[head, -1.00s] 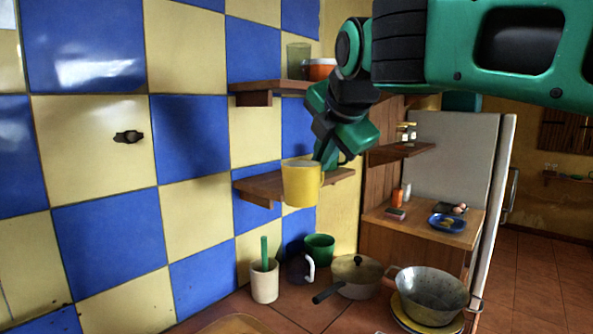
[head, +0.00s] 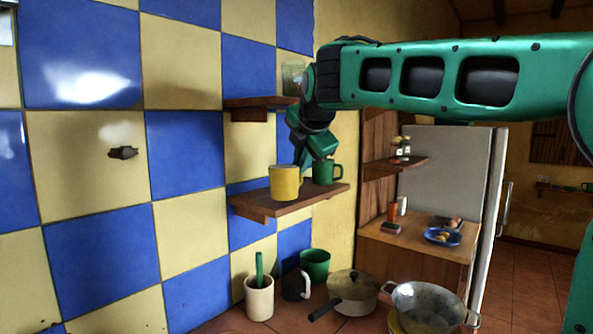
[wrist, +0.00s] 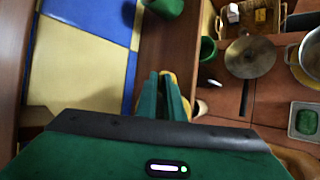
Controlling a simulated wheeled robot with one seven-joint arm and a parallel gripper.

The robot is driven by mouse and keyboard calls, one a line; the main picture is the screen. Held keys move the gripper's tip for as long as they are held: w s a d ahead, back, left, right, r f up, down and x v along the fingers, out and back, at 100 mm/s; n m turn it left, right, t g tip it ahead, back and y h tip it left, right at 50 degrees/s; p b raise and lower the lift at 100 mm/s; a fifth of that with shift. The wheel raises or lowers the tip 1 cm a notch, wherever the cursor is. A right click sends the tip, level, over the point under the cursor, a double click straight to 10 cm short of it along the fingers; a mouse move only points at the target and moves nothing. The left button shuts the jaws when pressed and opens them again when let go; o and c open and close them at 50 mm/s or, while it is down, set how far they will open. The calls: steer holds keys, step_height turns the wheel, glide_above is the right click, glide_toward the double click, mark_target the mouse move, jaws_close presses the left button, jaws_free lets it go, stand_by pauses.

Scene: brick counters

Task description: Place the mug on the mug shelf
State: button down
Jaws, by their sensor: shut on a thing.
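The yellow mug (head: 284,184) is upright at the lower wooden wall shelf (head: 310,195). Its base looks level with the shelf board; whether it touches cannot be told for certain. My gripper (head: 303,167) comes down from above and is shut on the mug's right side. In the wrist view the shut fingers (wrist: 165,94) cover most of the mug, and only slivers of yellow show around them. A green mug (head: 324,172) stands on the same shelf to the right, behind my gripper; it also shows at the top of the wrist view (wrist: 163,7).
An upper shelf (head: 262,103) is close to my arm. Below on the counter stand a white cup with a green utensil (head: 259,298), a dark mug (head: 296,285), a green cup (head: 315,264), a lidded pan (head: 352,290) and a metal pot (head: 427,305). The shelf's left end is bare.

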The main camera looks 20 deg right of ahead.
steer(key=w, duration=0.2)
steer(key=shift+w+d+f, duration=0.15)
steer(key=shift+w+f, duration=0.2)
steer(key=shift+f, duration=0.05)
steer(key=shift+s+f, duration=0.1)
steer(key=shift+f, duration=0.25)
steer(key=c, duration=1.9)
jaws_free()
steer(key=shift+o, duration=0.2)
steer(key=v, duration=1.2)
